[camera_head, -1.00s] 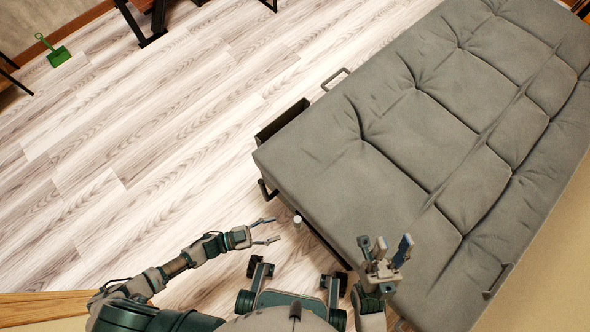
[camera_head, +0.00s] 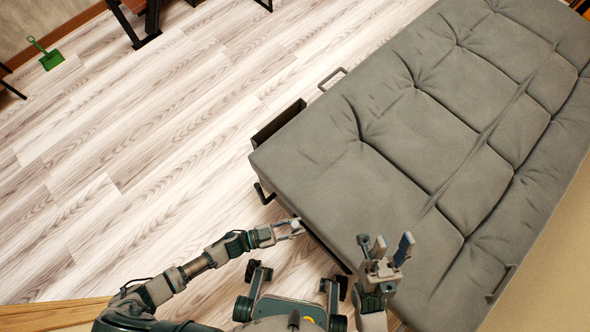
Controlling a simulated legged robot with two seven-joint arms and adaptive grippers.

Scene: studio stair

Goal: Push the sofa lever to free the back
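The grey sofa (camera_head: 400,150) fills the right half of the view, its cushioned surface lying flat. A small pale lever knob (camera_head: 296,225) is at the sofa's near side edge, by the lower left corner. My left gripper (camera_head: 298,228) is at this knob, with its fingers on either side of it. The knob is partly hidden, and I cannot tell whether the fingers press on it. My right gripper (camera_head: 384,246) is open and empty, fingers pointing up the picture, in front of the sofa's lower part.
A dark box-like part (camera_head: 278,122) and metal loops (camera_head: 333,79) stick out from the sofa's left side. A green dustpan (camera_head: 48,56) lies far left. Dark furniture legs (camera_head: 145,25) stand at the top. The wooden floor (camera_head: 150,150) between is clear.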

